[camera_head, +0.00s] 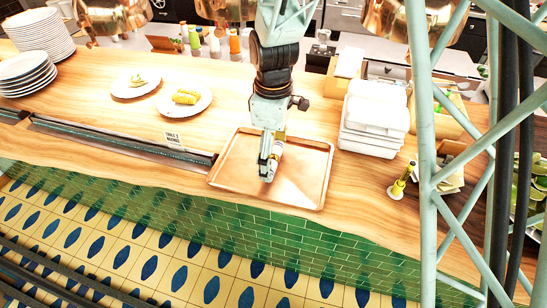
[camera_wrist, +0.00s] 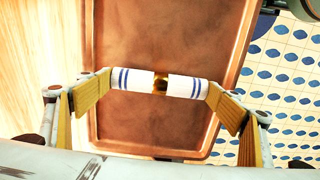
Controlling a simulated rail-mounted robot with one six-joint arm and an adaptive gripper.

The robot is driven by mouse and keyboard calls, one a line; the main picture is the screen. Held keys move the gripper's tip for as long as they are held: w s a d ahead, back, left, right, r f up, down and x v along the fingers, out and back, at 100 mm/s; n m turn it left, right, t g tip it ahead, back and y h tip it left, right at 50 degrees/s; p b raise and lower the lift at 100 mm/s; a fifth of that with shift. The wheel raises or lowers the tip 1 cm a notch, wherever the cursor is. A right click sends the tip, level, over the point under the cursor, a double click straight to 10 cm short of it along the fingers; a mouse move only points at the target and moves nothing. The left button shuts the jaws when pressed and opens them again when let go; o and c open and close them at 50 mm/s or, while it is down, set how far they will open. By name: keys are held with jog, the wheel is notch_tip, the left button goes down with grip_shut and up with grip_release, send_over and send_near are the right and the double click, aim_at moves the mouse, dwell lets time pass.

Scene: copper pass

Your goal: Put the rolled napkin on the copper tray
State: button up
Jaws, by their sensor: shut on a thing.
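The rolled napkin (camera_wrist: 133,79) is white with blue stripes and has a gold band around its middle. My gripper (camera_wrist: 160,85) is shut on it, with one finger at each end, as the wrist view shows. The copper tray (camera_wrist: 120,32) lies behind the napkin in that view. In the head view the copper tray (camera_head: 307,163) lies on the wooden counter, and my gripper (camera_head: 267,170) is over its middle. The napkin is mostly hidden by my gripper there. I cannot tell whether the napkin touches the tray.
White stacked containers (camera_head: 373,119) stand close to the right of the tray. Two plates with food (camera_head: 184,101) lie to the left, and plate stacks (camera_head: 40,36) stand at far left. A brass bell-like item (camera_head: 402,181) stands at right. The counter's front edge runs just below the tray.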

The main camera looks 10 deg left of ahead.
aim_at(274, 156)
jog(key=shift+f, duration=0.45)
jog(key=shift+f, duration=0.2)
jog(key=o, duration=0.7)
jog(key=shift+r, duration=0.2)
jog(key=shift+r+p, duration=0.3)
jog(key=shift+r, duration=5.7)
